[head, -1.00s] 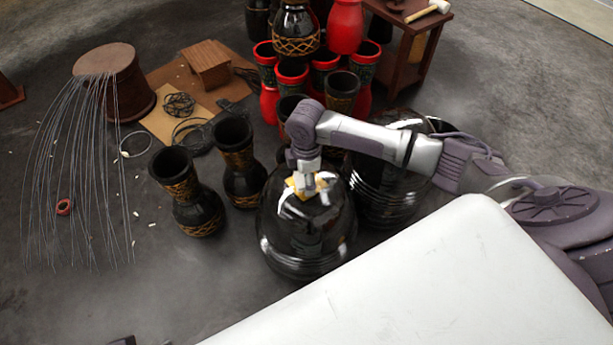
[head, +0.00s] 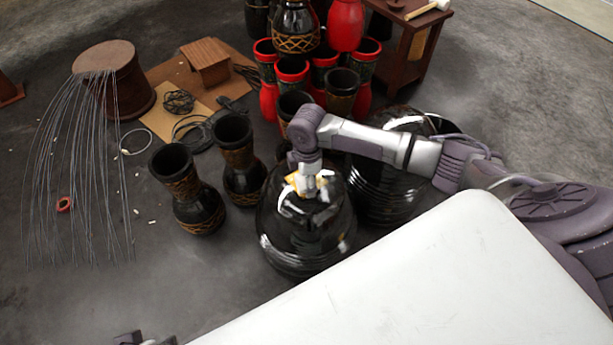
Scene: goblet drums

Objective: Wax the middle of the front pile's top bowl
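The front pile (head: 300,250) is a stack of glossy black bowls, upside down, near the middle of the head view. Its domed top bowl (head: 328,222) has bright reflections. My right gripper (head: 308,186) points down at the crown of this bowl, shut on a small yellowish pad (head: 292,181). The pad appears to touch the bowl's top; the gripper hides part of it and the exact contact. My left gripper (head: 130,339) only peeks in at the bottom left edge, and its fingers are not clear.
A second black bowl pile (head: 385,200) stands close behind, partly under my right forearm. Two black goblet drums (head: 190,195) stand left of the front pile. Red and black drums (head: 291,75) are stacked behind. A wooden stool (head: 405,45) stands at the back; thin rods hang around a brown drum (head: 115,75).

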